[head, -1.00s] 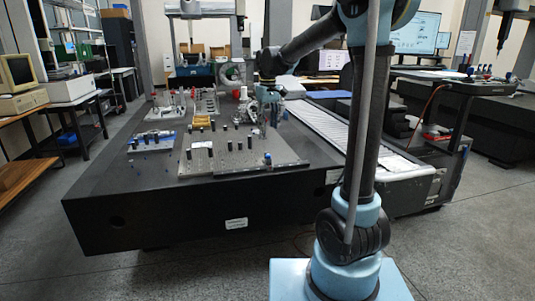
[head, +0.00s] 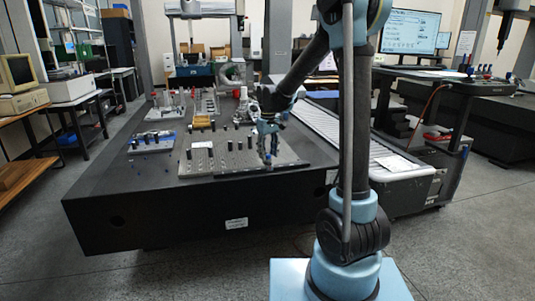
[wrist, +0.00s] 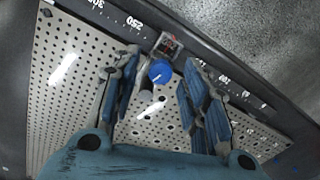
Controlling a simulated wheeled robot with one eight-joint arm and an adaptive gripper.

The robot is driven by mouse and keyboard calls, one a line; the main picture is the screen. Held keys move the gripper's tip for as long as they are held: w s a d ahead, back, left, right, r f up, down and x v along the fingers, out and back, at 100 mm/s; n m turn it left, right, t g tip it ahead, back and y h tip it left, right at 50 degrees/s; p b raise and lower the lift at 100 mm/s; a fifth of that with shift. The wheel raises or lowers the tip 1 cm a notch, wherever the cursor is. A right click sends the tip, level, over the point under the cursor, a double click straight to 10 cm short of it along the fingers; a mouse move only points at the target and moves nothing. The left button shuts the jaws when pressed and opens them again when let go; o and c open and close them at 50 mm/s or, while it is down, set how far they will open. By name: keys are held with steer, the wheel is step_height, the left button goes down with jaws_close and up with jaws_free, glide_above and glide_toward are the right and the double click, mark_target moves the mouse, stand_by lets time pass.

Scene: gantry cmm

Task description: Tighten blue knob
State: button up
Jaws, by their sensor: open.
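The blue knob (wrist: 160,71) is round with a pale pointer mark. In the wrist view it sits on a small block-like fixture (wrist: 168,47) at the edge of the perforated plate. My gripper (wrist: 165,85) is open, with one finger on each side of the knob and a visible gap on both sides. In the head view my gripper (head: 268,152) is low over the plate's front right corner, and it hides the knob there. I cannot tell the exact height of the fingers relative to the knob.
The perforated plate (head: 225,168) lies on a large black table (head: 150,205) and carries several dark posts. A dark post (wrist: 146,88) stands close to the knob, between my fingers. More fixtures stand farther back. A ribbed pale strip (head: 335,127) runs along the table's right side.

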jaws_close()
steer(key=shift+m, duration=2.3)
steer(key=shift+w, duration=0.1)
jaws_free()
